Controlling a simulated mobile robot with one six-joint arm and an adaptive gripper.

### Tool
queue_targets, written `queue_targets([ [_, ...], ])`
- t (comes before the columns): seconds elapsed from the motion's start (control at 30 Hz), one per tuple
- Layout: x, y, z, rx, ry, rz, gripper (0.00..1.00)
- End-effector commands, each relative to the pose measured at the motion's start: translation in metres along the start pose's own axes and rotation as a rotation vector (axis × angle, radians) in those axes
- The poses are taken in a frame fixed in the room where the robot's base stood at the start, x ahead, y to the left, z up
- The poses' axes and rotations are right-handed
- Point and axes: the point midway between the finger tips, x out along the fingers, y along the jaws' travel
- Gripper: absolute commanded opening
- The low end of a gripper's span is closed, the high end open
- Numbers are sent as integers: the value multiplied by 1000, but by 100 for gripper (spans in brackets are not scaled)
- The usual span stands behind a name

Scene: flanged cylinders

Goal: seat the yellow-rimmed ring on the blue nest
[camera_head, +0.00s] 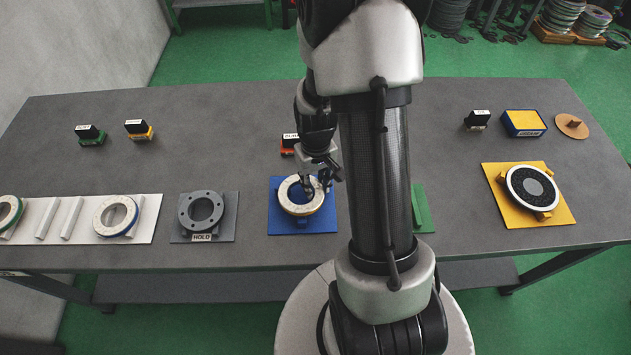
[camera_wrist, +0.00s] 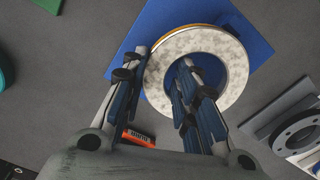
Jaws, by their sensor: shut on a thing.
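The yellow-rimmed ring (camera_head: 288,203) has a pale speckled top face, and a strip of its yellow rim shows in the wrist view (camera_wrist: 207,67). My gripper (camera_head: 315,189) is shut on the ring's wall, with one finger in the hole and the other outside, as the wrist view (camera_wrist: 164,60) shows. The ring is over the blue nest (camera_head: 329,224), a blue plate with blocks that also shows in the wrist view (camera_wrist: 252,38). I cannot tell whether the ring rests on the blocks or hangs slightly above them.
A grey HOLD plate with a dark flanged ring (camera_head: 186,212) stands left of the blue nest. Further left, a white rack (camera_head: 152,205) bears rings. A green plate (camera_head: 423,210) is partly behind my arm. A yellow nest (camera_head: 560,211) holds a dark-topped ring. A red-based label block (camera_head: 287,150) stands behind.

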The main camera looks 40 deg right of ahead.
Motion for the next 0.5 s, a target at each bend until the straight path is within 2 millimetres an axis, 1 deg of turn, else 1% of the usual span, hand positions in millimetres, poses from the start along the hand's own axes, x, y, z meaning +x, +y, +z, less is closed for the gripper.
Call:
queue_targets([
  [0.5, 7, 0, -1, 0, 2, 0, 0],
])
